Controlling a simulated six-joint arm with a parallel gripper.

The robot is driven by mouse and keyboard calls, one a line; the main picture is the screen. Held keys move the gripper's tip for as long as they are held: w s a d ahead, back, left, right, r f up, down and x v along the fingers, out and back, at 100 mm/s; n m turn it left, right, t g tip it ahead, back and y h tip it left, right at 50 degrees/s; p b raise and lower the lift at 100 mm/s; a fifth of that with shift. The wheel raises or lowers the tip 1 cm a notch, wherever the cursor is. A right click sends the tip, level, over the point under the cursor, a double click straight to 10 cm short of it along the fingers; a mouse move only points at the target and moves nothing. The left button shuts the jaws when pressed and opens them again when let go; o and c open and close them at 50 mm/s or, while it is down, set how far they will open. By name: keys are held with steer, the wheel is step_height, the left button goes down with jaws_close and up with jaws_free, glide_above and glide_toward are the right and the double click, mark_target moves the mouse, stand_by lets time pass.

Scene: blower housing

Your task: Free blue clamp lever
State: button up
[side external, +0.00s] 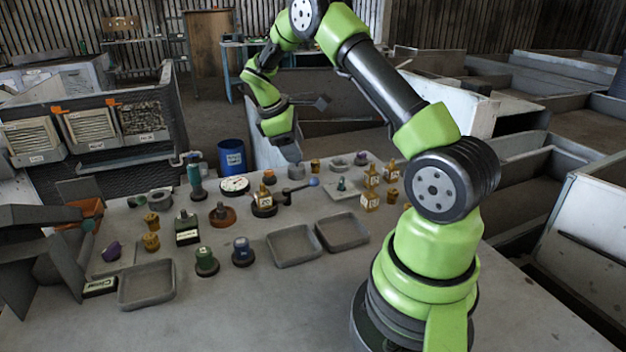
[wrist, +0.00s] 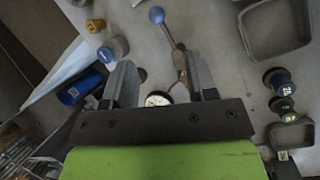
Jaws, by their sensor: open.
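The blue clamp lever is a dark rod with a blue ball knob (side external: 314,182) in the middle of the table in the side view. In the wrist view the blue knob (wrist: 157,15) is at the top, and its rod runs down to a pivot by the right finger. My gripper (side external: 293,157) is above the back of the table in the side view. In the wrist view my gripper (wrist: 158,60) is open with nothing held between its fingers. The knob is beyond the fingertips, and the pivot is partly hidden by the right finger.
A white-faced dial (wrist: 158,98) shows between the fingers. Several bottles and knobs crowd around the lever, including a gold bottle (side external: 371,199). Grey trays (side external: 293,262) lie toward the front. A blue drum (side external: 231,157) stands behind the table. The front of the table is clear.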

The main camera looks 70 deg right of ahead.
mark_target(313, 178)
steer(key=x, duration=1.1)
steer(key=shift+s+d+f, duration=0.15)
steer(key=shift+s+d, duration=0.05)
steer(key=shift+d, duration=0.15)
jaws_close()
